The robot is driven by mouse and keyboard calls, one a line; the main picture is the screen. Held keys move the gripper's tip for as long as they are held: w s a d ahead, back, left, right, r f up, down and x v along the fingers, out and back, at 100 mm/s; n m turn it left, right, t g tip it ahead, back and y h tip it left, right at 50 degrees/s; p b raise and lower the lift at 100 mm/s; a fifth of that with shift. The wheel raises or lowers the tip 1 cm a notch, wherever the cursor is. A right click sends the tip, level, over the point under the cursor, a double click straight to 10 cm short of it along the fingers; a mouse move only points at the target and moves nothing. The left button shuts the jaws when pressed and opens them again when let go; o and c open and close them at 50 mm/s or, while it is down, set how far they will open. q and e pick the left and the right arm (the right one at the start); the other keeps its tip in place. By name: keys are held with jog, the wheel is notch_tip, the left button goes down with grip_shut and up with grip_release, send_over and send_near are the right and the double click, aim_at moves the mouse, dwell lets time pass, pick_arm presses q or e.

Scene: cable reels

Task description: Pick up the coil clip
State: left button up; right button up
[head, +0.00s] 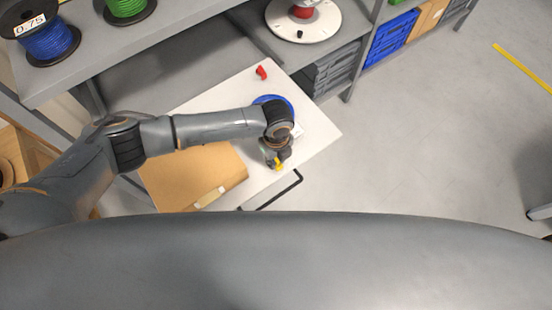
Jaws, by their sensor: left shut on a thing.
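My left gripper (278,160) reaches over the white tabletop from the left, pointing down near the front right edge of the cardboard. It is shut on a small yellow piece (280,166), which looks like the coil clip; the fingers hide part of it. I cannot tell whether the piece touches the tabletop. A blue cable coil (286,99) lies on the table behind the gripper, partly hidden by my wrist. My right gripper is not in view.
The white table (318,133) also carries a red piece (262,73) at the back and a brown cardboard sheet (190,172) at the left. A black handle bar (282,190) is at its front edge. Shelves with cable reels (47,40) stand behind.

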pick_arm(q)
notch_tip(320, 180, up, 2)
jog(key=shift+w+r, duration=0.1)
jog(key=shift+r, duration=0.1)
jog(key=s+d+r, duration=0.8)
jog(key=d+r, duration=0.2)
jog(key=d, duration=0.1)
jog(key=shift+s+b, duration=0.4)
